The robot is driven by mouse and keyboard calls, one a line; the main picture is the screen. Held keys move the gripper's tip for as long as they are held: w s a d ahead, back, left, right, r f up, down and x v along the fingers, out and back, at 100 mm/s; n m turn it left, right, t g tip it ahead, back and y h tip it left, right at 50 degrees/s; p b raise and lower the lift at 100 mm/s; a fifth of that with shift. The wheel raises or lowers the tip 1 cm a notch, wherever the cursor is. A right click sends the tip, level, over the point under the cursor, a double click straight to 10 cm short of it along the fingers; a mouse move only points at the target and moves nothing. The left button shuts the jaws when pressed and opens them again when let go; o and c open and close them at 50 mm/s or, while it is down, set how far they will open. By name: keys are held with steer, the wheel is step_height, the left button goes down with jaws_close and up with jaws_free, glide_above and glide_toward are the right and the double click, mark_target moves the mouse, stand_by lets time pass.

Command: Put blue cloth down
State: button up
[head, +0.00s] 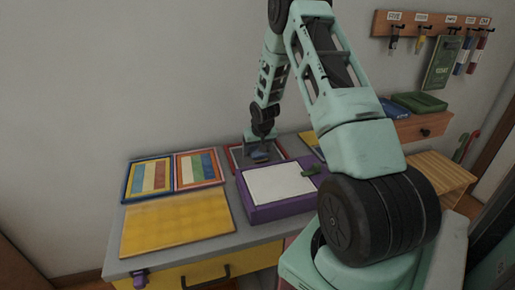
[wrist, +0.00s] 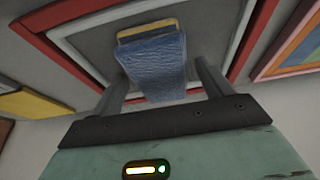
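The blue cloth (wrist: 157,68) shows in the wrist view as a textured blue piece with a tan part at its far end. It appears in or just above a grey, red-edged frame (wrist: 262,22). My gripper (wrist: 164,74) has its two fingers apart, one on each side of the cloth, with small gaps visible on both sides. In the head view the cloth (head: 260,157) is a small blue patch directly under my gripper (head: 259,151), at the red-edged frame (head: 236,160) near the back of the desk. Whether the cloth rests fully on the frame is hard to tell.
The grey desk (head: 135,262) stands against the wall. A purple box with a white top (head: 279,183) lies in front of the frame. Striped boards (head: 150,177) and a yellow sheet (head: 176,224) lie left. A hook rack (head: 432,22) hangs upper right.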

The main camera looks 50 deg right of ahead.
steer(key=shift+r, duration=0.55)
steer(key=v, duration=1)
steer(key=s+a+r+n+g+y, duration=0.1)
steer(key=a+r+n, duration=0.2)
steer(key=a, duration=1.1)
steer(key=s+a+r+n+y, duration=0.2)
steer(key=a+r+n, duration=0.15)
steer(key=a, duration=1.05)
steer(key=s+a+r+n+g, duration=0.1)
steer(key=s+a+n, duration=0.2)
steer(key=s+a, duration=0.6)
steer(key=s+a+r+n+g, duration=0.1)
steer(key=s+a+n, duration=0.3)
steer(key=s+a, duration=0.5)
steer(key=s+r, duration=0.1)
steer(key=s, duration=0.5)
steer(key=shift+a+g, duration=0.3)
steer(key=shift+g, duration=0.1)
steer(key=shift+r, duration=0.15)
